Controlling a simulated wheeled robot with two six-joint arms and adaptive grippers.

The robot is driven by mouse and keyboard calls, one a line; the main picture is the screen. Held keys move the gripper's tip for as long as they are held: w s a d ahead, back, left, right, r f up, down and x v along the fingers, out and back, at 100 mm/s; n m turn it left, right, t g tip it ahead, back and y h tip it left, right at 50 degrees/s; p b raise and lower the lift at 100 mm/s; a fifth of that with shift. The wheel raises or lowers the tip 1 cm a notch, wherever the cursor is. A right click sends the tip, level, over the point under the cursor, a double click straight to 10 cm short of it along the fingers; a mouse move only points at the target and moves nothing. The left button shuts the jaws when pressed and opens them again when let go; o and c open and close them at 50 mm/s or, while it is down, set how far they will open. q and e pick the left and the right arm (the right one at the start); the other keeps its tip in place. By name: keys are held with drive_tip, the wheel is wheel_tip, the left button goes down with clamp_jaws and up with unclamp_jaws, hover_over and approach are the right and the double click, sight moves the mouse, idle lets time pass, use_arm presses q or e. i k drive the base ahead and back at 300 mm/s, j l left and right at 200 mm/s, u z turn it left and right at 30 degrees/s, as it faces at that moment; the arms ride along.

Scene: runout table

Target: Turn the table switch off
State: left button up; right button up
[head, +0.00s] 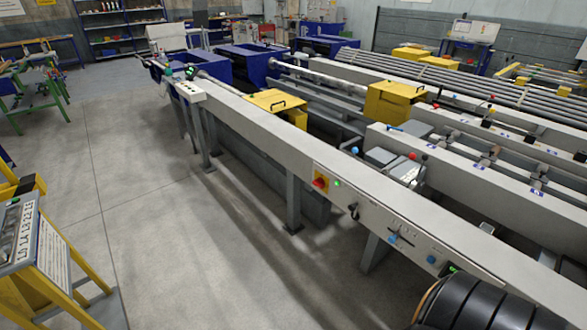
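A red rotary switch (320,183) on a yellow plate is set in the front face of the long grey runout table (250,118). A small green lamp (337,184) glows just to its right. The switch is too small to read its position. Further right on the same face are a black lever-like control (353,211), a blue knob (392,238) and a second blue knob (431,259). Neither of my grippers shows in the head view, and nothing is seen touching the switch.
Open concrete floor (150,200) lies in front of the table. A yellow stand with a sloped panel (18,235) is at the left edge. A dark banded rounded object (480,305) covers the bottom right. Yellow covers (395,98) and long bars lie behind the table.

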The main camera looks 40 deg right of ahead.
sight(319, 182)
drive_tip(key=i+j+z, duration=0.1)
drive_tip(key=i+z, duration=0.3)
drive_tip(key=i+j+z, duration=0.3)
drive_tip(key=i+z, duration=0.15)
drive_tip(key=i+j+z, duration=0.8)
drive_tip(key=j, duration=0.2)
